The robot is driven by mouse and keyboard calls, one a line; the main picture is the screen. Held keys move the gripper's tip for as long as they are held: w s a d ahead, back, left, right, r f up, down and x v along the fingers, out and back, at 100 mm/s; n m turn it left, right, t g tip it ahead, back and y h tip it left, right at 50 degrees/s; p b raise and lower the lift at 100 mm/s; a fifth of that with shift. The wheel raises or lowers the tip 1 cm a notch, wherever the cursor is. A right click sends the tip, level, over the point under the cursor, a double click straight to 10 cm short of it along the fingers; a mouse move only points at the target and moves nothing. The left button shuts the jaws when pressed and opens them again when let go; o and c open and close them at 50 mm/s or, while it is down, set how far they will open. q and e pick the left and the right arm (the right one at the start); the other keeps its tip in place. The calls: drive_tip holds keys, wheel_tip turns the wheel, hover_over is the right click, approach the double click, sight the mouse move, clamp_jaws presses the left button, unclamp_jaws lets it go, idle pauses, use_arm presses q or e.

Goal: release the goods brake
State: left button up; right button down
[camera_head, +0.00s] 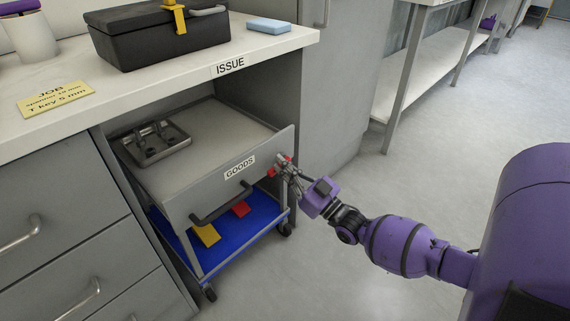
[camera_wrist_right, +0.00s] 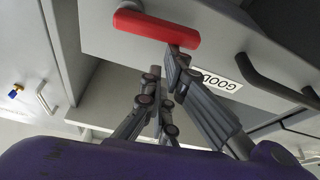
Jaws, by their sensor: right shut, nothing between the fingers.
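The goods cart, a grey drawer-like box labelled GOODS (camera_head: 239,167), stands under the counter with its front panel facing out. A red brake handle (camera_wrist_right: 155,28) sits on that front panel; in the head view only red bits of it (camera_head: 271,172) show around my fingers. My right gripper (camera_head: 284,167) is shut and empty, at the right end of the panel. In the right wrist view its fingers (camera_wrist_right: 168,72) are just below the handle, close to its stem; I cannot tell whether they touch. My left gripper is not in view.
The cart has a dark bar handle (camera_head: 221,204), a blue lower shelf (camera_head: 236,236) with yellow and red pieces, and castors. A metal fixture (camera_head: 155,142) lies inside. The counter (camera_head: 290,39) overhangs it, bearing a black toolbox (camera_head: 160,37). Open floor lies to the right.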

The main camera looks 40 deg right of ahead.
wheel_tip(320, 180, down, 6)
drive_tip(key=n+g+y, duration=0.4)
drive_tip(key=n, duration=1.1)
drive_tip(key=shift+f+n+y, duration=0.15)
drive_tip(key=shift+n+y, duration=0.15)
drive_tip(key=shift+n, duration=0.1)
drive_tip(key=shift+a, duration=0.1)
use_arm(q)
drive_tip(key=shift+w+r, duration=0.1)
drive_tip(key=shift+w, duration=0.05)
use_arm(e)
drive_tip(key=shift+a, duration=0.1)
